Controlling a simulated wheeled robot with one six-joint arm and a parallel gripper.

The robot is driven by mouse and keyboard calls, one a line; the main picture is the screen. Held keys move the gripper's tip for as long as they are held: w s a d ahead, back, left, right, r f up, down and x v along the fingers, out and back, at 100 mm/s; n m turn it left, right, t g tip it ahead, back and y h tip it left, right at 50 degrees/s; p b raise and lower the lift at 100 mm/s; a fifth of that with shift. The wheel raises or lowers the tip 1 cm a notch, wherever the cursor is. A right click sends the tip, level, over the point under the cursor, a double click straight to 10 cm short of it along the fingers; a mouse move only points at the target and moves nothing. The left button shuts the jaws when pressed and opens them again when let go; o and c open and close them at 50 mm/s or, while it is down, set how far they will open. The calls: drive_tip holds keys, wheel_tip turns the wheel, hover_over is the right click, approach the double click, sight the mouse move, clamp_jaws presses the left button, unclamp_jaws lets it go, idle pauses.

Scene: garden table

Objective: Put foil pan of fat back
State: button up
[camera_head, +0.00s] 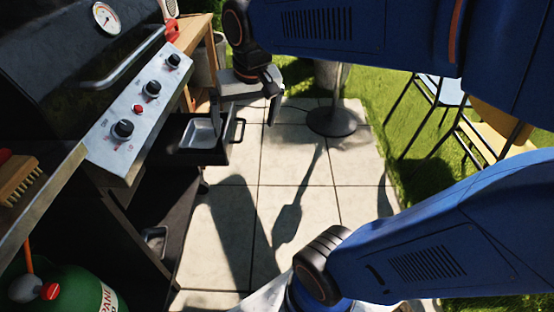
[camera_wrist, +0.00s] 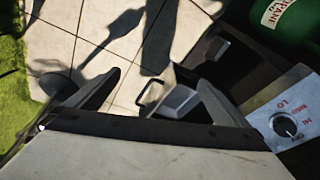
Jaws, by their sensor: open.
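A shiny foil pan (camera_head: 203,132) sits in a dark pulled-out drawer (camera_head: 222,152) under the grill's control panel. A pale metallic shape that looks like this pan (camera_wrist: 178,100) shows in the wrist view, partly hidden behind a finger. The drawer's dark handle (camera_head: 240,131) faces the patio. My gripper (camera_head: 245,112) is open and empty, with its fingers above and beyond the drawer in the head view. In the wrist view my gripper (camera_wrist: 157,80) has its fingers spread apart, with the drawer between and below them. I see no contact with the pan.
The grill's control panel (camera_head: 138,108) and lid handle (camera_head: 122,62) are close on the left. Another small metal pan (camera_head: 155,240) sits low in the cabinet. A green propane tank (camera_head: 72,290) stands below left. The paved floor (camera_head: 300,190) is open; an umbrella base (camera_head: 332,122) stands beyond.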

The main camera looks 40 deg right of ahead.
drive_tip(key=s+d+f+n+t, duration=0.1)
drive_tip(key=s+f, duration=0.4)
drive_tip(key=s, duration=0.6)
drive_tip(key=shift+s+d+f+n+t, duration=0.2)
drive_tip(key=shift+d+n+t, duration=0.15)
drive_tip(key=shift+n, duration=0.45)
